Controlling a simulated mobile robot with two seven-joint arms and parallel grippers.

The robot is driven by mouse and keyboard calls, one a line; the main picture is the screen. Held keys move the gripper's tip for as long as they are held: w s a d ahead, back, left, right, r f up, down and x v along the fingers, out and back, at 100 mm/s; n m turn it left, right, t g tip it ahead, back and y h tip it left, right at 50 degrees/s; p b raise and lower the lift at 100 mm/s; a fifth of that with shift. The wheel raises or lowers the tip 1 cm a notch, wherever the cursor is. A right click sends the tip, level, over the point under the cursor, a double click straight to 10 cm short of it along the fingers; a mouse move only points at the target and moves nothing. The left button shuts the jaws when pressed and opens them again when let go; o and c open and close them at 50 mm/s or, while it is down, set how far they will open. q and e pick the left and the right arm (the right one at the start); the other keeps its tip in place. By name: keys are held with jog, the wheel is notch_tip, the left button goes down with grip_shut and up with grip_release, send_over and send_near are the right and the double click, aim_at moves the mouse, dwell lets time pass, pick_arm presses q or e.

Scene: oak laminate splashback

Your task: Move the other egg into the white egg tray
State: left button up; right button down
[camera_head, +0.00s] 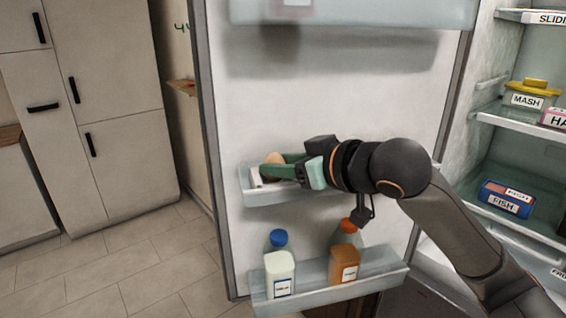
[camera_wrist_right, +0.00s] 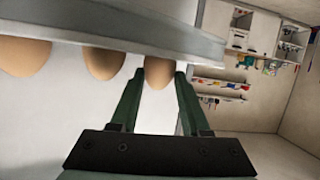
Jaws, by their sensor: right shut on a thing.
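My right gripper (camera_head: 276,170) reaches into the upper door shelf from the right, its green fingers shut on a brown egg (camera_wrist_right: 158,72). In the head view the egg (camera_head: 273,158) shows between the fingers at the shelf's left part. In the right wrist view the gripper (camera_wrist_right: 159,82) has a finger on each side of the egg. Two more brown eggs (camera_wrist_right: 104,63) (camera_wrist_right: 22,56) stand in a row to its left. A white piece (camera_head: 255,176), perhaps the egg tray, shows at the shelf's left end; the rest is hidden. My left gripper is not in view.
The upper door shelf (camera_head: 275,197) has a clear raised front wall. The lower door shelf (camera_head: 330,290) holds a white bottle (camera_head: 280,272) and an orange-brown bottle (camera_head: 344,264). Fridge shelves with labelled boxes (camera_head: 507,198) stand at right. Floor at left is clear.

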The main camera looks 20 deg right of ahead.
jog(key=shift+f, duration=0.5)
jog(key=shift+c, duration=1.5)
grip_release()
jog(key=shift+s, duration=0.15)
jog(key=b+v, duration=0.1)
jog(key=v, duration=1.1)
jog(key=shift+d, duration=0.15)
